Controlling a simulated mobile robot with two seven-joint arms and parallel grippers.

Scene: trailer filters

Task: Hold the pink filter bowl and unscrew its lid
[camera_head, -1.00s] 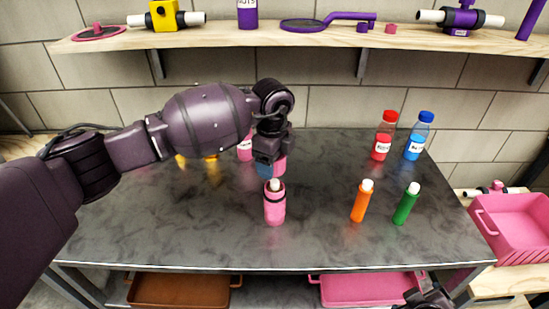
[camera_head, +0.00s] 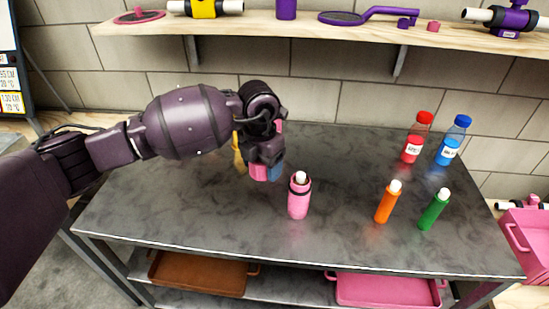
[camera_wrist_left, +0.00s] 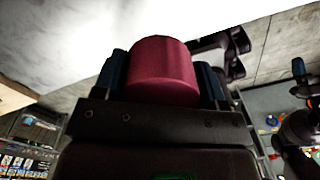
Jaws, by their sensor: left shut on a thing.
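The pink filter bowl (camera_head: 299,201) stands upright on the grey table, with a white core sticking up from its open top and a dark band near its rim. My left gripper (camera_head: 267,172) is behind and left of the bowl, apart from it. It is shut on a pink cylindrical piece, which looks like the lid. In the left wrist view the pink lid (camera_wrist_left: 163,70) fills the gap between two blue fingers. A dark gripper-like part with a blue tip, probably my right gripper (camera_wrist_left: 300,100), shows at the right edge there; its jaws are unclear.
Orange (camera_head: 388,203) and green (camera_head: 434,211) filters stand right of the bowl. Red (camera_head: 416,138) and blue (camera_head: 453,142) bottles stand behind them. A yellow object (camera_head: 239,153) and a pink object (camera_head: 279,127) are partly hidden by my left arm. The front left of the table is clear.

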